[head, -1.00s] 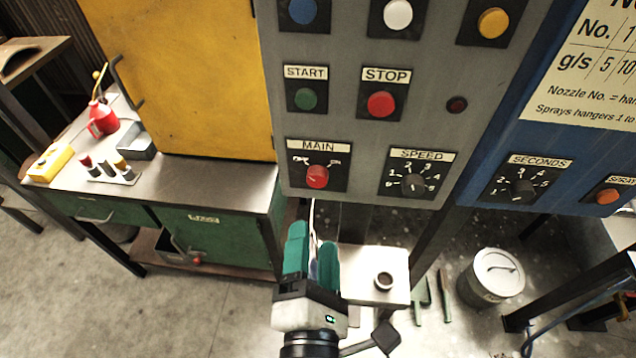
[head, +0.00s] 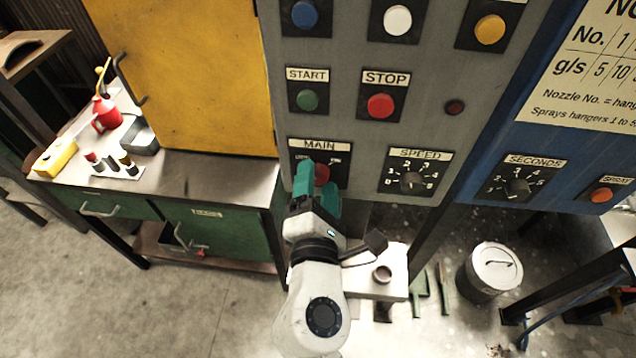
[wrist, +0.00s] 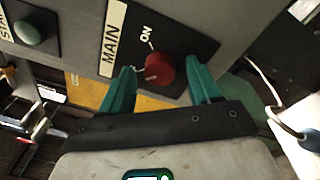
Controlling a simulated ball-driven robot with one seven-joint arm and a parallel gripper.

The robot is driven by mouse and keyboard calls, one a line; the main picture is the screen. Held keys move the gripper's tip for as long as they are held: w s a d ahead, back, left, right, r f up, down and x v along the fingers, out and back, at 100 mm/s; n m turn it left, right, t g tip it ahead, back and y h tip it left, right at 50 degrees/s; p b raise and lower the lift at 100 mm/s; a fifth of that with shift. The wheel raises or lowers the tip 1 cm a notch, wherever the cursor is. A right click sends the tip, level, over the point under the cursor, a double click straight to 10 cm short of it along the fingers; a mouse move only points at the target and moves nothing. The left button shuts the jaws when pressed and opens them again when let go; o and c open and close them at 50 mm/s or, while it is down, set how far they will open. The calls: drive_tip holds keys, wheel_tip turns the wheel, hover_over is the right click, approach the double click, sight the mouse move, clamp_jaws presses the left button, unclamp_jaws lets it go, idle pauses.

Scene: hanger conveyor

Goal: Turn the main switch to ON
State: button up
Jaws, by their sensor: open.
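The main switch is a red round knob (head: 322,175) on a black plate under the MAIN label, low on the grey panel. In the wrist view the knob (wrist: 159,69) sits between my two teal fingers, with the ON mark above it. A pale mark shows on the knob's lower left, not toward ON. The OFF mark is mostly hidden by a finger. My gripper (head: 318,188) is open, its fingertips at the knob, one on each side; in the wrist view (wrist: 163,78) I cannot tell whether they touch it.
Above are the green START button (head: 307,100) and red STOP button (head: 380,105). The SPEED dial (head: 412,181) is right of the switch. A green workbench (head: 215,180) stands at left. A small white table (head: 385,258) with a cup is below the panel.

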drive_tip(key=c, duration=1)
drive_tip(key=shift+c, duration=0.2)
drive_tip(key=shift+f+m+b, duration=0.1)
drive_tip(key=shift+m+b, duration=0.2)
drive_tip(key=shift+b, duration=0.15)
drive_tip(key=m+b, duration=0.2)
drive_tip(key=b, duration=0.1)
drive_tip(key=shift+f+m, duration=0.2)
drive_tip(key=shift+m, duration=0.1)
drive_tip(key=m+b, duration=0.5)
drive_tip(key=b, duration=0.1)
drive_tip(key=shift+f+m+t, duration=0.1)
drive_tip(key=shift+m+t, duration=0.3)
drive_tip(key=m+h+b, duration=0.1)
drive_tip(key=m+b, duration=0.4)
drive_tip(key=b, duration=0.1)
drive_tip(key=shift+a+m, duration=0.1)
drive_tip(key=shift+m, duration=0.2)
drive_tip(key=shift+m+h+b, duration=0.3)
drive_tip(key=shift+m+b, duration=1.25)
drive_tip(key=shift+m, duration=0.55)
drive_tip(key=shift+r, duration=0.2)
